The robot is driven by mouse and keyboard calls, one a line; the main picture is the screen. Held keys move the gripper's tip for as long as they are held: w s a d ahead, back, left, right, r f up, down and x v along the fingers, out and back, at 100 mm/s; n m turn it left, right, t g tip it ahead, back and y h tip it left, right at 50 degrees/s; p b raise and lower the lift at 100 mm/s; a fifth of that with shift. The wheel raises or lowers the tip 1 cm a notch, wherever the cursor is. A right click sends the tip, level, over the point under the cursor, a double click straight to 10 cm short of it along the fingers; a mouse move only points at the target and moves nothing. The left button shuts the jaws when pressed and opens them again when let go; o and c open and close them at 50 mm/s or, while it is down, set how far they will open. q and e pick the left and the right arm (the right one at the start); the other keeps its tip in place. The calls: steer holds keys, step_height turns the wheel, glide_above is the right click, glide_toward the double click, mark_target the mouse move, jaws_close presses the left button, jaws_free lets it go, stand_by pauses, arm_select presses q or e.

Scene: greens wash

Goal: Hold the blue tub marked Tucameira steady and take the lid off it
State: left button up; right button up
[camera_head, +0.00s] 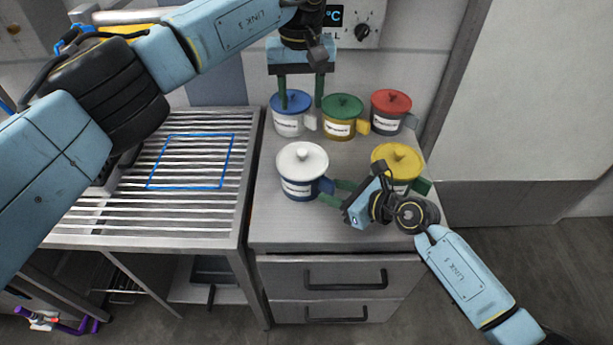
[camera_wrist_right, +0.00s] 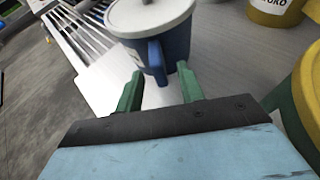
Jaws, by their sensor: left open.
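The blue tub (camera_head: 301,191) has a white lid (camera_head: 302,157) with a round knob and a blue handle (camera_head: 326,186) on its right. Its label is too small to read. It stands upright with the lid on. My right gripper (camera_head: 337,192) is at its handle side; in the right wrist view the green fingers (camera_wrist_right: 160,87) are spread, with the handle (camera_wrist_right: 157,63) just beyond and between the tips, not clamped. My left gripper (camera_head: 301,93) is open and points down, its fingers either side of the blue lid of a white tub at the back; its height above is unclear.
The white tub (camera_head: 287,124), a yellow tub with green lid (camera_head: 341,109) and a grey tub with red lid (camera_head: 390,104) stand along the back. A yellow-lidded tub (camera_head: 397,160) is close behind my right gripper. A slatted rack (camera_head: 190,205) with a blue outline lies left, clear.

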steer(key=shift+x, duration=1.05)
jaws_close()
arm_select(q)
steer(key=shift+c, duration=0.3)
